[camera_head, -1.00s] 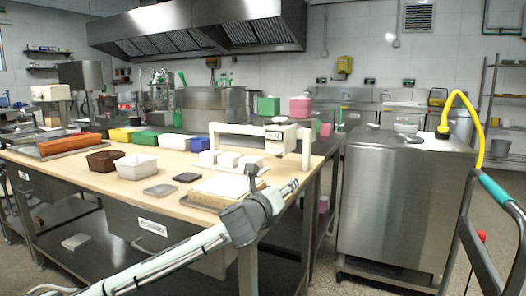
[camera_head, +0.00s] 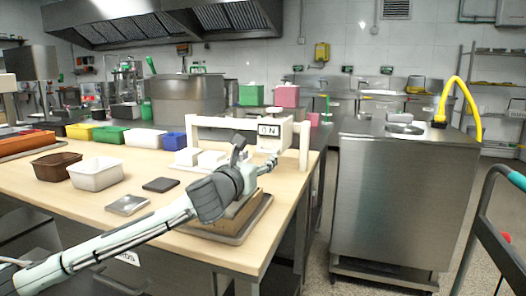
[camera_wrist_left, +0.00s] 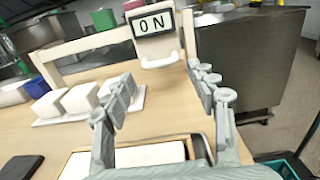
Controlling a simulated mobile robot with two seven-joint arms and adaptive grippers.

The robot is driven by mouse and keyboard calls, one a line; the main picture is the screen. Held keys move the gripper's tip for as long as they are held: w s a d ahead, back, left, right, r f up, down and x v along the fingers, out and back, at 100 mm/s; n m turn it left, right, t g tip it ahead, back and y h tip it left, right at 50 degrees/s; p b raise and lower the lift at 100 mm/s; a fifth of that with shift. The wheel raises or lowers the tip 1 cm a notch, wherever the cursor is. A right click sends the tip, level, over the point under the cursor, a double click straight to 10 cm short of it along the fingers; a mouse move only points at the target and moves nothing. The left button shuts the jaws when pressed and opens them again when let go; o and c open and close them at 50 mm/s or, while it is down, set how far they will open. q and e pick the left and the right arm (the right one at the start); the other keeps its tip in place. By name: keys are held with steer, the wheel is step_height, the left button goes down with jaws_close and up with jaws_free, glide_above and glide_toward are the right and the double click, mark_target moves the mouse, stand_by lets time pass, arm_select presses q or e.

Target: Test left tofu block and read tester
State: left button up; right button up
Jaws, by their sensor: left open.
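A white tester frame (camera_head: 304,146) spans the table's right end; its carriage bears a display (camera_head: 268,130) reading ON, also clear in the wrist view (camera_wrist_left: 154,23). A pale curved handle (camera_wrist_left: 160,62) hangs below the display. White tofu blocks stand in a row on a white tray left of the carriage: the left block (camera_wrist_left: 49,106), the middle block (camera_wrist_left: 80,99) and a third (camera_wrist_left: 134,97), partly behind my finger. In the head view my arm hides some of the row. My left gripper (camera_wrist_left: 161,78) is open and empty, its fingers pointing toward the handle, apart from it. My right gripper is not in view.
A wooden-framed tray with a white slab (camera_wrist_left: 150,155) lies under my left gripper. A dark pad (camera_head: 160,184), metal plate (camera_head: 127,204), white bin (camera_head: 96,174) and brown bin (camera_head: 56,165) are on the left. A steel cabinet (camera_head: 400,200) stands right of the table.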

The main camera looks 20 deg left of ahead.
mark_target(265, 152)
arm_select(q)
steer(key=w, duration=0.6)
steer(key=shift+w+d, duration=0.2)
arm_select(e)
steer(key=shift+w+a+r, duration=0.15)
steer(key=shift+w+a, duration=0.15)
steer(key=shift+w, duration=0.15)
